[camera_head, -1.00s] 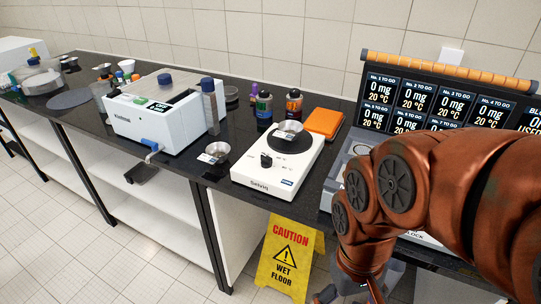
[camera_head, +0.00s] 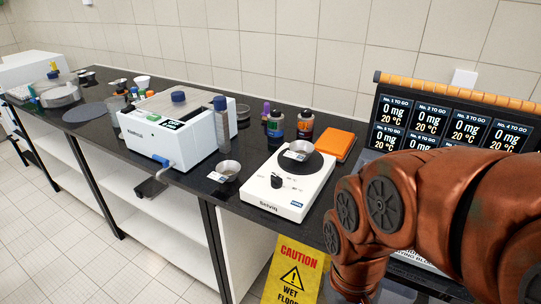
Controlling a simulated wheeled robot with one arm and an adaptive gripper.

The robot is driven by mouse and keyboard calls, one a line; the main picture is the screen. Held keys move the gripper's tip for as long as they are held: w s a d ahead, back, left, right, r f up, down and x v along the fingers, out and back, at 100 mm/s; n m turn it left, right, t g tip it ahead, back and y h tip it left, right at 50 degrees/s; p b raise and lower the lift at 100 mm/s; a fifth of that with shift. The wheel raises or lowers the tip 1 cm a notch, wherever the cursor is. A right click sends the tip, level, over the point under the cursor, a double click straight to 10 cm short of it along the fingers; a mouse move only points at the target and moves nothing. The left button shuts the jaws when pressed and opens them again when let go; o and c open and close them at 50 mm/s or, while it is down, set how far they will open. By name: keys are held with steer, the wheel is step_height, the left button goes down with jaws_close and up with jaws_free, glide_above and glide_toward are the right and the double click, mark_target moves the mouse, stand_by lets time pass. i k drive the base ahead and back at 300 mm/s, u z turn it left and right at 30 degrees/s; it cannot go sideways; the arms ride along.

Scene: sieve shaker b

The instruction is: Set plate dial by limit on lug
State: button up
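The white hot plate (camera_head: 261,196) stands on the dark bench near its front edge, with a round black heating surface (camera_head: 318,165). Its black dial (camera_head: 277,181) is on the top face toward the front left. The scale marks and any lug around the dial are too small to read. A small metal dish (camera_head: 301,147) with a white label sits on the heating surface. My copper-coloured arm is at the right, folded in front of the screen. My gripper is out of the picture below, so its state does not show.
A second metal dish (camera_head: 229,168) stands left of the hot plate. Reagent bottles (camera_head: 305,125) and an orange pad (camera_head: 338,141) are behind it. A white sieve shaker (camera_head: 155,147) is farther left. A yellow caution sign (camera_head: 292,269) stands before the bench; a screen (camera_head: 421,121) is at right.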

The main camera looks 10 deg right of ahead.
mark_target(276, 183)
steer(key=u, duration=0.25)
steer(key=i, duration=1)
steer(key=z, duration=0.6)
steer(key=k, duration=0.5)
steer(key=z, duration=0.95)
steer(key=k, duration=1.1)
steer(key=u, duration=1.2)
steer(key=i, duration=0.55)
steer(key=u, duration=0.05)
